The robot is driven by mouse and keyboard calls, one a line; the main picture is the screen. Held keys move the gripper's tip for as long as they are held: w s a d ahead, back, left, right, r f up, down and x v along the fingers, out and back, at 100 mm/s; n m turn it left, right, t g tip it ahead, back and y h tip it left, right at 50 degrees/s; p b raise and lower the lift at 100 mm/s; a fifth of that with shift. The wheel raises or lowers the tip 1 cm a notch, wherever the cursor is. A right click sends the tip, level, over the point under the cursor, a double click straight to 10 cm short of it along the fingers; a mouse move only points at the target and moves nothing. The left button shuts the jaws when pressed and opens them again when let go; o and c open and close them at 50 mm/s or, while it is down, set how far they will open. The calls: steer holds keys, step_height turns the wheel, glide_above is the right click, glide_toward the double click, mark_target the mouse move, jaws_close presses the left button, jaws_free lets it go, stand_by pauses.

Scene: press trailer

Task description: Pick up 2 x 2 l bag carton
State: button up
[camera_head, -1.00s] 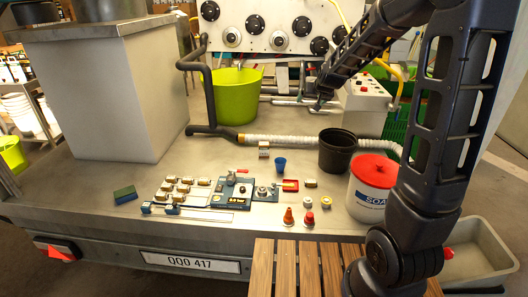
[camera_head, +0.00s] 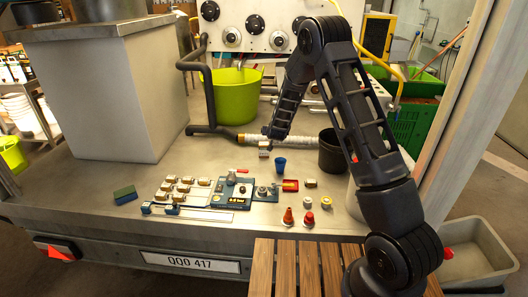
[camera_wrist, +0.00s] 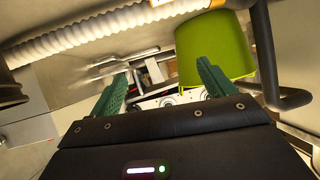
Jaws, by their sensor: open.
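A small pale carton (camera_head: 264,153) stands on the metal deck near the end of the corrugated hose. I cannot read its label, so I cannot tell if it is the 2 x 2 l bag carton. My gripper (camera_head: 268,132) is just above and behind it in the head view, and its fingers are too small there to make out. In the wrist view my gripper (camera_wrist: 162,84) has two green fingers spread apart with nothing between them. The small carton is not clearly visible in the wrist view.
A lime-green tub (camera_head: 236,95) stands behind, and also shows in the wrist view (camera_wrist: 215,48). A blue cup (camera_head: 280,165) and a black pot (camera_head: 331,155) stand to the right. Several small beige blocks (camera_head: 186,180) lie left. The corrugated hose (camera_wrist: 110,30) crosses the wrist view.

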steer(key=t, duration=0.1)
glide_toward(264, 144)
steer(key=w+f, duration=0.1)
steer(key=w, duration=0.1)
steer(key=shift+h, duration=0.3)
steer(key=x, duration=1)
steer(key=shift+w+a+f, duration=0.1)
steer(key=shift+w+a, duration=0.1)
steer(key=shift+a, duration=0.15)
steer(key=c, duration=1.1)
steer(key=shift+c, duration=0.2)
